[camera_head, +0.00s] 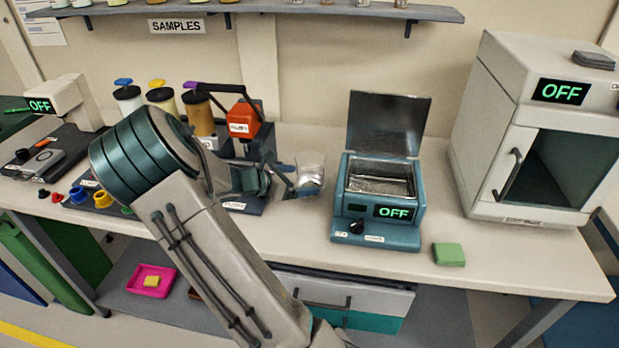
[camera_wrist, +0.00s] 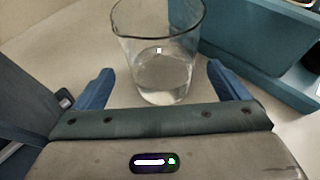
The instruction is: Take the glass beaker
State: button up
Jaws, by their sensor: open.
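The glass beaker (camera_head: 310,170) stands on the bench, left of the teal bath with the raised lid. It is clear, and in the wrist view the beaker (camera_wrist: 158,50) is upright with some clear content or a thick base low inside. My gripper (camera_wrist: 158,88) is open, with one blue finger on each side of the beaker's lower part. The beaker is in front of and partly between the fingertips, and I see no finger touching it. In the head view my gripper (camera_head: 288,182) is just left of the beaker, and my arm hides part of the bench.
The teal bath (camera_head: 376,235) marked OFF stands close to the beaker's right. A red-topped press (camera_head: 243,118) is to the left behind my arm. A green block (camera_head: 448,254) and a white oven (camera_head: 490,150) are farther right. A shelf (camera_head: 250,9) runs above.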

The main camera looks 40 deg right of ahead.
aim_at(300, 179)
jog(key=x, duration=0.3)
jog(key=shift+s+d+f, duration=0.1)
jog(key=shift+s+d, duration=0.05)
jog(key=shift+d, duration=0.15)
jog(key=c, duration=1.2)
jog(key=shift+r, duration=0.2)
